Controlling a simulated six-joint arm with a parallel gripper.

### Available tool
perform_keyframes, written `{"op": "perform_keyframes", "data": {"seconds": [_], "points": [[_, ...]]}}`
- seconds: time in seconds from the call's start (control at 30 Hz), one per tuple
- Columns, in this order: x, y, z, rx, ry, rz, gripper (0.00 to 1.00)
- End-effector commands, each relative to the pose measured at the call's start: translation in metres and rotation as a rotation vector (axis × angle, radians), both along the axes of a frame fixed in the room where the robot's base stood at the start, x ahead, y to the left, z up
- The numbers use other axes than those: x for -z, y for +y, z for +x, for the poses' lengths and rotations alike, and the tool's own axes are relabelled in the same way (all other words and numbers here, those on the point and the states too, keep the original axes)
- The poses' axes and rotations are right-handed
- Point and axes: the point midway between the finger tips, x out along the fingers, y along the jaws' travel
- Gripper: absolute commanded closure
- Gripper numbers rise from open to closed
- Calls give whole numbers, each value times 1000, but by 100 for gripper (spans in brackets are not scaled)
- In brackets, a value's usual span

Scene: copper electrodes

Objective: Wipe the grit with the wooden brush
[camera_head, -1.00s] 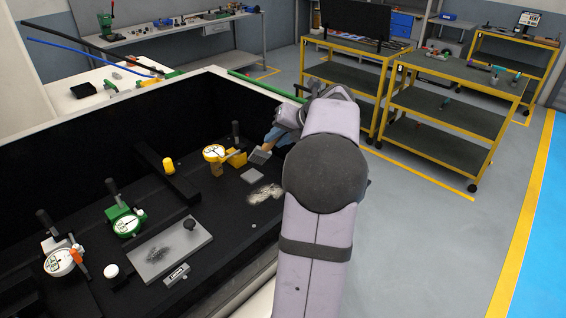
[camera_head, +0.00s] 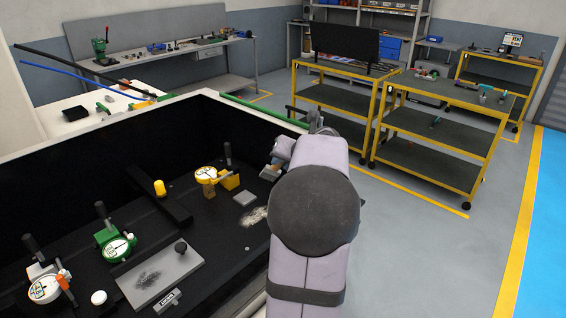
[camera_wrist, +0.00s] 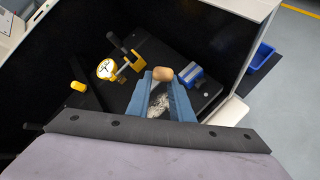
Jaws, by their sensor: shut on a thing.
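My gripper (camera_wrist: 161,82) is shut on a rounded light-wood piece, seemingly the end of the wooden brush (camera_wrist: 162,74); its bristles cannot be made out. In the head view my arm hides most of the gripper, and a small grey block-like part (camera_head: 267,173) shows at its left edge. A pale patch of grit (camera_head: 255,215) lies on the black floor of the box, below and left of the gripper. In the wrist view grit (camera_wrist: 158,104) shows between the fingers. I cannot tell whether the brush touches the floor.
A green gauge (camera_head: 117,247) and a grey plate (camera_head: 172,270) with dark grit are nearer. A blue block (camera_wrist: 196,76) is right of the gripper. Black walls (camera_head: 190,128) enclose the area.

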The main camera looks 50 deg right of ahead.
Motion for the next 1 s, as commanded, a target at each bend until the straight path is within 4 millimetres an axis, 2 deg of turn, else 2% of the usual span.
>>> {"op": "perform_keyframes", "data": {"seconds": [0.03, 0.2, 0.4, 0.8, 1.0], "points": [[9, 0, 0, 0, -1, -1, 100], [24, 0, 0, 0, -1, 0, 100], [33, 0, 0, 0, -1, 0, 100], [33, 0, 0, 0, -1, 0, 100], [27, 0, 1, -2, -2, 2, 100]]}}
